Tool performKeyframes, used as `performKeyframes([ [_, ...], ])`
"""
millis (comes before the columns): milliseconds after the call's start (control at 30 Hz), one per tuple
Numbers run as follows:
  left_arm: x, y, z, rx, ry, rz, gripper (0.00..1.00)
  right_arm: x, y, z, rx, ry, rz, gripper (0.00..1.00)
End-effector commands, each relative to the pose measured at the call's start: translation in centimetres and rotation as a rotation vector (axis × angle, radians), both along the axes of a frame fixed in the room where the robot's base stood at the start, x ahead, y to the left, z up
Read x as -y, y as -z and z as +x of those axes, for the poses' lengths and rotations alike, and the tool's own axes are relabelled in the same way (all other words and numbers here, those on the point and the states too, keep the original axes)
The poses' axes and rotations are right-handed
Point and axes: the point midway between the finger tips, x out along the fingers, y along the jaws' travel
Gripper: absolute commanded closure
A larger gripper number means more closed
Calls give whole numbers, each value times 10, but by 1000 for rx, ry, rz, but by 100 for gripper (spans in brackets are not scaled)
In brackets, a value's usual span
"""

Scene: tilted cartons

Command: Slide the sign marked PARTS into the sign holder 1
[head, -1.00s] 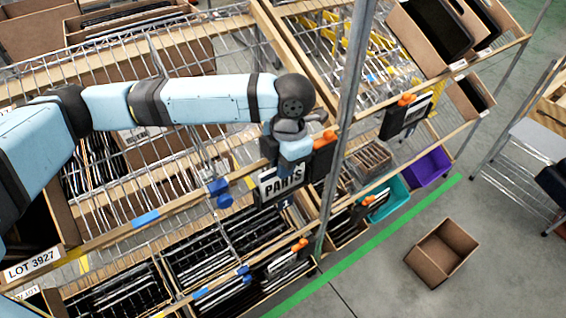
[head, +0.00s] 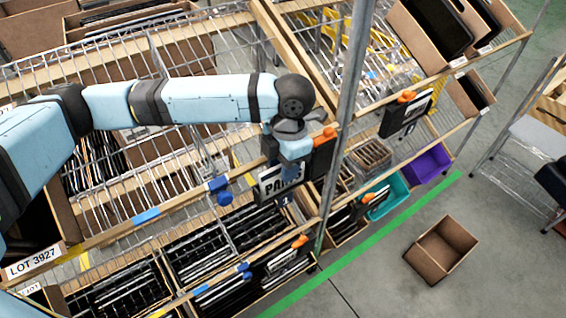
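The sign marked PARTS (head: 271,185) is a white panel with dark lettering, upright at the front rail of the rack in the head view. The right end of its lettering is covered. My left gripper (head: 289,172) is at the sign's upper right and appears shut on it. The dark sign holder 1 (head: 285,199), with a small white 1, is directly below and around the sign's lower part. I cannot tell how deep the sign sits in it. My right gripper is not in view.
A black panel with an orange clip (head: 323,155) hangs close to the right of my gripper, beside a metal post (head: 349,110). Another black holder (head: 407,115) hangs farther right. Lower shelf cartons hold dark flat items. An empty carton (head: 441,250) stands on the floor.

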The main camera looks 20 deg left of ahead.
Motion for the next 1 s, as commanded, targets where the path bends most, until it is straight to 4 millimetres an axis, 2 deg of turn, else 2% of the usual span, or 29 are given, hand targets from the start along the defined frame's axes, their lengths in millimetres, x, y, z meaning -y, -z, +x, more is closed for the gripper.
performKeyframes([
  [233, 0, -2, 0, 0, 0, 0, 60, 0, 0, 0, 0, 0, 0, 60],
  [367, 1, -14, 2, 2, 0, -2, 60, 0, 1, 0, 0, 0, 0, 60],
  [800, 8, -107, 11, 4, 1, 0, 60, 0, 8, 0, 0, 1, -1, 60],
  [1000, 10, -132, 13, 2, 0, 0, 60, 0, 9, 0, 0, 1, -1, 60],
])
